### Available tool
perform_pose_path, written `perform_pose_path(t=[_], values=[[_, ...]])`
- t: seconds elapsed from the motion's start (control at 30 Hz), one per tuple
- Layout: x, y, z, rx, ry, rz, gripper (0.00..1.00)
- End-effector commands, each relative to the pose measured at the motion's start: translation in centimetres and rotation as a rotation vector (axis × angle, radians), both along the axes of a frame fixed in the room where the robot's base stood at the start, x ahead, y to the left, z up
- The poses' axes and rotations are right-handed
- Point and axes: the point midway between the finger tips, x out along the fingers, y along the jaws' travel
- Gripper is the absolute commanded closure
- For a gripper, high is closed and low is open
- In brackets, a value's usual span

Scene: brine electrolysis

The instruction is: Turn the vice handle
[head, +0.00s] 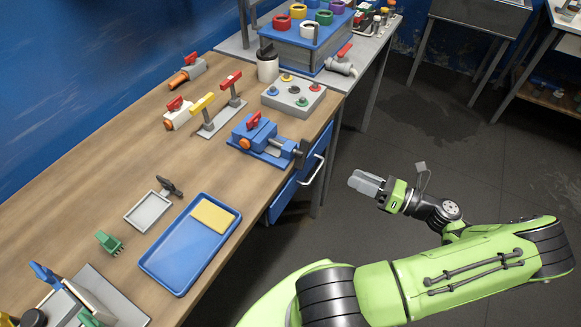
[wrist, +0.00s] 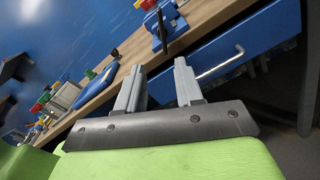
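The blue vice (head: 262,143) sits on the wooden bench near its right edge, with a red part on top and an orange round part at its left. Its dark handle (head: 300,154) is at the right end, at the bench edge. The vice (wrist: 158,30) also shows at the top of the wrist view, beyond my fingertips. My gripper (head: 362,183) is out over the floor, to the right of the vice and apart from it. In the wrist view its two grey fingers (wrist: 159,68) are spread with nothing between them.
The bench (head: 75,217) has a blue drawer (head: 290,193) with a protruding metal handle (head: 313,170) below the vice. A grey box with coloured knobs (head: 293,97) stands behind the vice. A blue tray (head: 170,262) lies nearer. The floor around my gripper is clear.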

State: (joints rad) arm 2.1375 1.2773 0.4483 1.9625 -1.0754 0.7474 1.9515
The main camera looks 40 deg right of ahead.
Motion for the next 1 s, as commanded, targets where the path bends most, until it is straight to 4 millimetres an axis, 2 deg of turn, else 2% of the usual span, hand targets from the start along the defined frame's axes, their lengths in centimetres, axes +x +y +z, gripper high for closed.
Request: perform_pose_path(t=[0.07, 0.17, 0.5, 0.7, 0.83, 1.0], values=[[0.2, 0.0, 0.0, 0.014, -0.01, -0.011, 0.64], [1.8, 0.6, 0.1, 0.013, -0.009, -0.004, 0.64], [9.8, 3.6, -0.1, 0.011, -0.006, -0.002, 0.64], [13.5, 4.9, -0.1, 0.01, -0.004, -0.004, 0.64], [14.5, 5.2, 0.0, 0.01, -0.004, -0.006, 0.64], [14.7, 5.2, 0.1, 0.01, -0.003, -0.008, 0.64]])
